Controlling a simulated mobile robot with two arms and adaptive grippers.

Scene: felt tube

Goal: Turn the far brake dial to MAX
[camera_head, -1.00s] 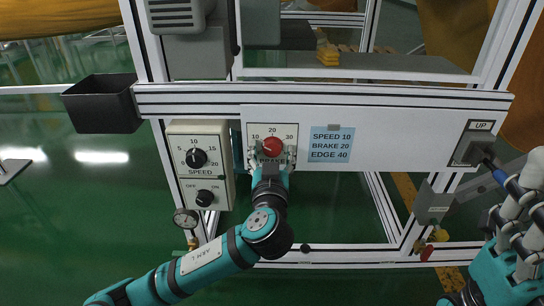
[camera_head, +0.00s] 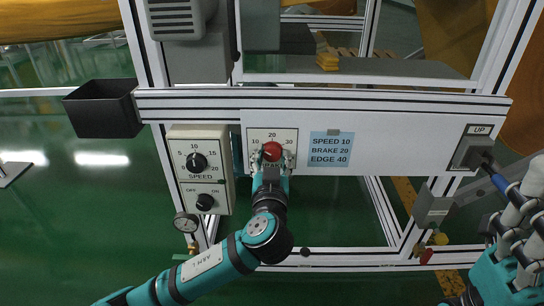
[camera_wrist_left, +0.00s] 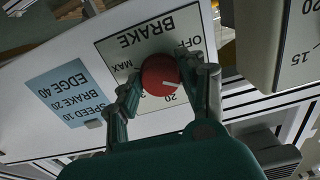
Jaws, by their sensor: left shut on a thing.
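The red brake dial (camera_head: 272,152) sits on a white scale plate on the panel, with 10, 20 and 30 around it. My left gripper (camera_head: 272,160) is shut on the dial, one finger on each side. The left wrist view shows the dial (camera_wrist_left: 160,75) between the fingers, upside down, with OFF and MAX legible on the plate. Its white pointer line points right and slightly down there, away from MAX; in the head view it points left, towards 10. My right gripper (camera_head: 520,205) is at the right edge by a blue handle; its grip is unclear.
The speed panel (camera_head: 191,180) with two black knobs stands left of the brake plate. A blue sheet (camera_head: 331,149) reading SPEED 10, BRAKE 20, EDGE 40 is on the right. A black bin (camera_head: 103,108) hangs at the left. The UP lever box (camera_head: 472,150) is at the right.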

